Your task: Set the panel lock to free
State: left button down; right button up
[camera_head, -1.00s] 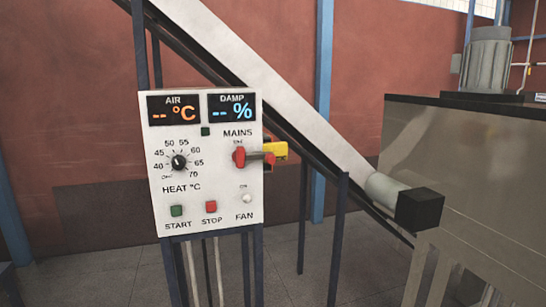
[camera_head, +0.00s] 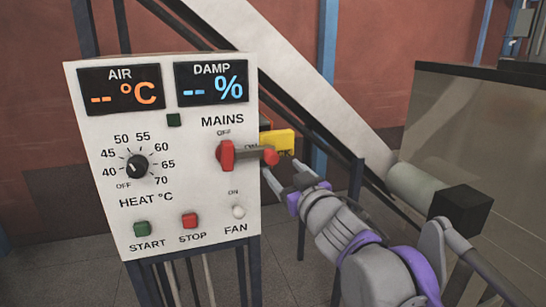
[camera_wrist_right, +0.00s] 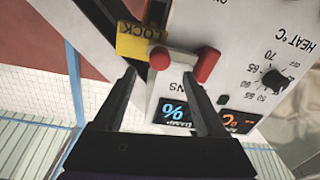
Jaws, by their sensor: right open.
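The white control panel (camera_head: 190,165) stands upright at the left in the head view. At its right edge is a yellow LOCK plate (camera_head: 278,141), with dark and reddish parts behind it. The plate also shows in the right wrist view (camera_wrist_right: 131,45). The red MAINS switch (camera_head: 227,155) has a grey lever with a red ball (camera_head: 270,157) pointing right, partly in front of the lock; the lock's setting is hidden. My right gripper (camera_head: 283,174) is open just below the plate and lever. In the right wrist view its empty fingers (camera_wrist_right: 157,75) point at the ball and plate. My left gripper is not in view.
The panel has a HEAT dial (camera_head: 137,166), a green START button (camera_head: 141,229), a red STOP button (camera_head: 190,220) and a FAN switch (camera_head: 239,211). A sloping chute and a blue post stand behind. A metal tank (camera_head: 470,130) is at the right.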

aim_at(274, 160)
jog(key=p+x, duration=0.1)
jog(key=x, duration=0.6)
jog(key=shift+w, duration=0.25)
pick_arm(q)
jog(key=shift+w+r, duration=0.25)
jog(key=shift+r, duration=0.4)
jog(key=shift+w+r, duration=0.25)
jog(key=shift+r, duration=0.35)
pick_arm(e)
jog(key=shift+c, duration=0.3)
grip_shut()
